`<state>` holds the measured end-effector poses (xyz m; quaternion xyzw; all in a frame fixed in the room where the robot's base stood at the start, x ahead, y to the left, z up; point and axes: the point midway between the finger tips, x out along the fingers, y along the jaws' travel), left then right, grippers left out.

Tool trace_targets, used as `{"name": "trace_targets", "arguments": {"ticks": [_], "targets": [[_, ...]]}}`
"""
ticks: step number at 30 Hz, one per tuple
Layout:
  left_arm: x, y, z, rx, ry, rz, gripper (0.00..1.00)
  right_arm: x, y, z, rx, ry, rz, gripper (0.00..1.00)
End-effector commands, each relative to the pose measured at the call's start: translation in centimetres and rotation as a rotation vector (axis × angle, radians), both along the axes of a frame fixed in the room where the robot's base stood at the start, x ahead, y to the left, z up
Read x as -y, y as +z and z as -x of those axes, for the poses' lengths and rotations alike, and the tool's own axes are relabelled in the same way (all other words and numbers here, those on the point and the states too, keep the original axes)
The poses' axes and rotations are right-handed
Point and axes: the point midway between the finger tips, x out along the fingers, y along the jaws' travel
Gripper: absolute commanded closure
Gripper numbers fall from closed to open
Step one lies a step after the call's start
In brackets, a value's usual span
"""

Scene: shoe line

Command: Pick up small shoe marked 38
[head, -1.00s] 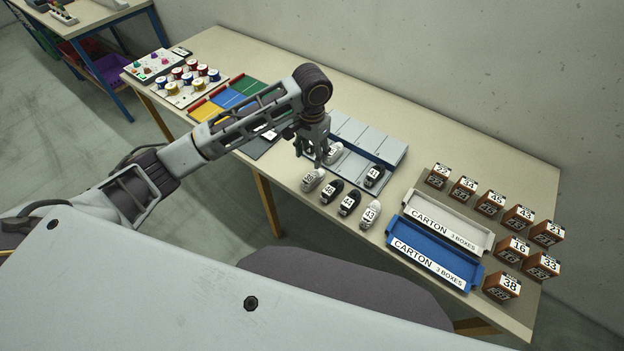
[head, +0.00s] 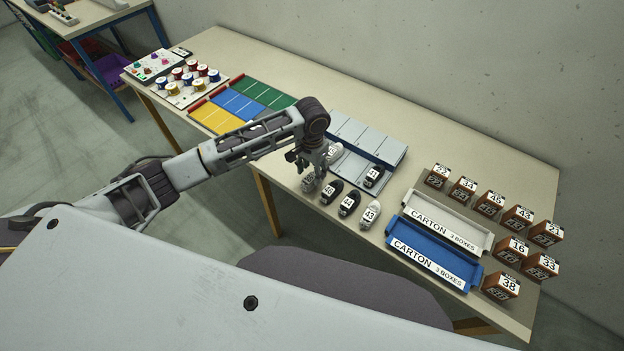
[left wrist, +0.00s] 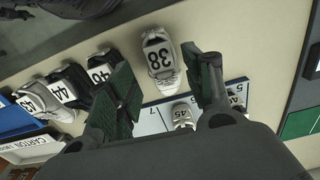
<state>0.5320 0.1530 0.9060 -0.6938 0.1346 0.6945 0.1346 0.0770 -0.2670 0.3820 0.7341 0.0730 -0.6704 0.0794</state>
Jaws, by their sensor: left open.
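The small shoe marked 38 (left wrist: 160,58) is light grey and white and lies on the table in the left wrist view, just beyond my fingertips and between their lines. In the head view this shoe (head: 309,183) is partly hidden under my gripper. My left gripper (head: 311,167) is open and empty, pointing down above the shoe. Its two dark green finger pads (left wrist: 160,85) stand apart in the left wrist view, short of the shoe. My right gripper is in neither view.
Beside it stand a black shoe marked 46 (head: 331,191), a black shoe marked 44 (head: 349,203) and a light shoe marked 43 (head: 370,214). A grey rack (head: 365,135) lies behind. A blue carton tray (head: 435,255) and several small boxes stand to the right.

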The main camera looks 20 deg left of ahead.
Motion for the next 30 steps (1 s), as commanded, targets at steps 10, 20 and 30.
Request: {"name": "trace_targets", "arguments": {"ticks": [10,20,30], "targets": [[0.0,-0.1,0.0,0.0,0.0,0.0,0.49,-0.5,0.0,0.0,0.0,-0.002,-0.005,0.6],[0.0,-2.0,-0.7,0.0,0.0,0.0,0.49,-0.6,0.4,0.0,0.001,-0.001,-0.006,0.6],[0.0,-5.0,-1.0,0.0,0.0,0.0,0.49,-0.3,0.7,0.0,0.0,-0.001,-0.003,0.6]]}}
